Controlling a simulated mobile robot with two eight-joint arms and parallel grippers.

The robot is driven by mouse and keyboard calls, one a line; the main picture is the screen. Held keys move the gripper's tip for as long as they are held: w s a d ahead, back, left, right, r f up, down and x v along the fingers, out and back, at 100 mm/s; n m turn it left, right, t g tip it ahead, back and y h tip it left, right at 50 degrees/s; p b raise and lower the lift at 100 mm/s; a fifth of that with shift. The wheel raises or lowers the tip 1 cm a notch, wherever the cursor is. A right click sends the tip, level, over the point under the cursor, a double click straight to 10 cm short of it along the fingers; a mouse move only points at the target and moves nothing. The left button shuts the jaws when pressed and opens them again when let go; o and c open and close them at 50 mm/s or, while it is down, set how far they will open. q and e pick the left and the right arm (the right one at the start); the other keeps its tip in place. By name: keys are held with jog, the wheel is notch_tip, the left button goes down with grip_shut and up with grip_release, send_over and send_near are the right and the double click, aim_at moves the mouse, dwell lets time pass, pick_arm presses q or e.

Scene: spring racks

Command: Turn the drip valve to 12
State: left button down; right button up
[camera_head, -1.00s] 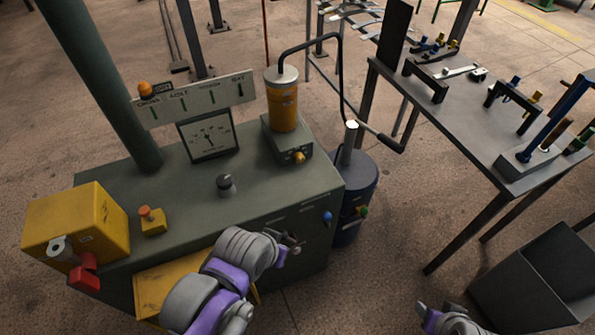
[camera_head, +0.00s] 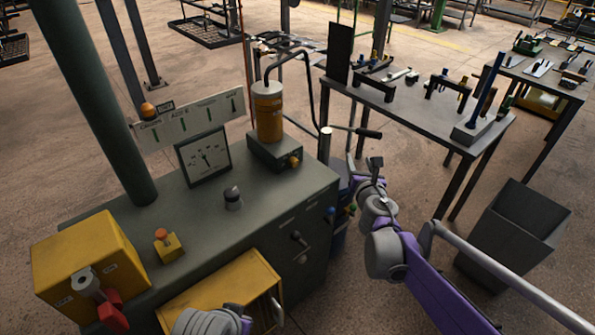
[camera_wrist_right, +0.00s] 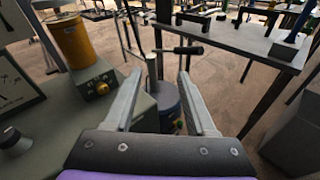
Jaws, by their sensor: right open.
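An orange cylinder (camera_head: 268,112) stands on a grey box (camera_head: 277,148) on the bench cabinet. A dark round knob (camera_head: 232,197) sits on the cabinet top. No readable label shows which is the drip valve. My right gripper (camera_head: 364,170) is open and empty, right of the cabinet; its fingers (camera_wrist_right: 160,78) are apart. My left gripper (camera_head: 243,319) is at the bottom edge, mostly cut off.
The green-grey cabinet (camera_head: 150,215) carries a dial gauge (camera_head: 203,157), a yellow box (camera_head: 88,255) and an orange button (camera_head: 162,236). A yellow drawer (camera_head: 215,290) is at its front. A blue drum (camera_head: 339,240), a tool table (camera_head: 425,115) and a grey bin (camera_head: 515,232) stand right.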

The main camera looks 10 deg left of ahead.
jog(key=w+a+f+n+g+y+b, duration=0.1)
jog(key=w+a+f+n+g+y, duration=0.2)
jog(key=a+f+n, duration=0.55)
jog(key=n+y, duration=0.2)
jog(key=n, duration=0.5)
send_near(295, 164)
jog(key=x, duration=0.6)
jog(key=shift+w+a+f, duration=0.1)
jog(key=shift+w+a, duration=0.05)
jog(key=shift+w, duration=0.2)
jog(key=shift+x, duration=0.9)
jog(key=shift+b, duration=0.3)
grip_shut()
